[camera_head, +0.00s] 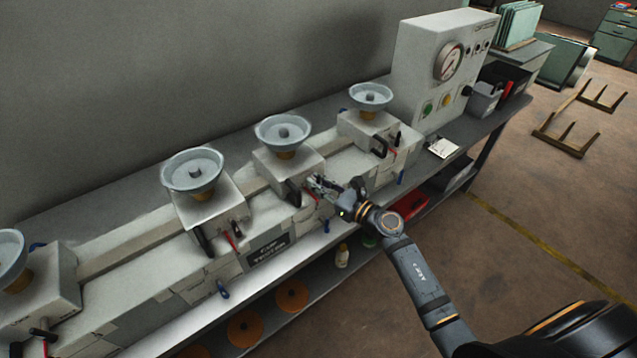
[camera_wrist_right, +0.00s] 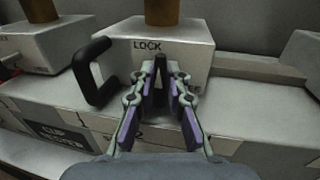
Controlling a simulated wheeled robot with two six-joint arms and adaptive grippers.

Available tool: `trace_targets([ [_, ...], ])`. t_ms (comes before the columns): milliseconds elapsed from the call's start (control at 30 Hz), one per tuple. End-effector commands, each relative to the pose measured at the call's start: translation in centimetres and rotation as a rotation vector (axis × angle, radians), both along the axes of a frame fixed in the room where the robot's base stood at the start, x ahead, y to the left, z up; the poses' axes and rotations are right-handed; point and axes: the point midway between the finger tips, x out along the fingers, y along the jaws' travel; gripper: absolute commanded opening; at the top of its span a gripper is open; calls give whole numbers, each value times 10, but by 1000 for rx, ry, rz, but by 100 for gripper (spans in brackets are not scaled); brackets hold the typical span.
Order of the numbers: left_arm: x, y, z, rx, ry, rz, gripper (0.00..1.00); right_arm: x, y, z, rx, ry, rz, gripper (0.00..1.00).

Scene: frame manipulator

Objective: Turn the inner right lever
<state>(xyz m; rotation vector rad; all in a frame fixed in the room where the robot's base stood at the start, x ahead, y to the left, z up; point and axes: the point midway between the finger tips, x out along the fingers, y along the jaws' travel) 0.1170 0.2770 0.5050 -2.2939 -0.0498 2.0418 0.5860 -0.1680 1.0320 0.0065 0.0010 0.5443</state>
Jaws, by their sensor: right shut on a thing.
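A grey bench fixture (camera_head: 262,232) carries a row of pale blocks, each topped by a grey cup. The inner right block (camera_head: 283,166) shows in the wrist view with a LOCK label (camera_wrist_right: 148,45). Its black bent handle (camera_wrist_right: 90,72) stands left of my gripper, apart from it. My right gripper (camera_head: 318,185) is at the front of this block. In the right wrist view its fingers (camera_wrist_right: 161,88) are closed around a thin dark upright lever (camera_wrist_right: 160,66) below the label. The fingers hide the lever's lower part. My left gripper is not in view.
The outer right block (camera_head: 368,131) and inner left block (camera_head: 206,205) stand on either side, each with a black handle and a red lever. A gauge box (camera_head: 420,60) stands at the right end. A lower shelf holds orange discs (camera_head: 292,296). The floor in front is open.

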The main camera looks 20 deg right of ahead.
Motion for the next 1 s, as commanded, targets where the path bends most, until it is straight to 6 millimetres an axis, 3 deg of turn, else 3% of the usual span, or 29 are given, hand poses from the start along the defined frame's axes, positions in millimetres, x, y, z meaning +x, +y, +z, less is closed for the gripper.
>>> trace_targets([
  [367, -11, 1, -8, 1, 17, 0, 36, 0, 0, -2, 166, 60, 0, 0],
  [1000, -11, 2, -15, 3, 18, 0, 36, 0, -1, -2, 731, 268, -2, 0],
])
